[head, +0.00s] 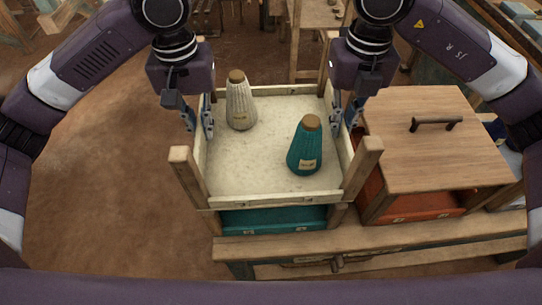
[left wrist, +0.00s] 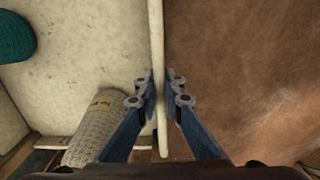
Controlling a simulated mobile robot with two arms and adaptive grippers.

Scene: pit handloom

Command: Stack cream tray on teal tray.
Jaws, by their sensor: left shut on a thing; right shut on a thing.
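The cream tray (head: 262,165) has wooden corner posts and holds a cream cone of yarn (head: 240,105) and a teal cone of yarn (head: 306,147), both upright. My left gripper (head: 199,128) is shut on the tray's left wall, which also shows between the fingers in the left wrist view (left wrist: 157,70). My right gripper (head: 343,120) is shut on the right wall. The teal tray (head: 274,219) shows below the cream tray at the front. Most of it is hidden, and I cannot tell whether the two trays touch.
To the right stands an orange tray (head: 425,207) under a wooden lid (head: 430,140) with a black handle (head: 436,124). A wooden bench (head: 370,239) runs along the front. Bare earth floor (head: 95,200) lies open to the left. Wooden furniture stands behind.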

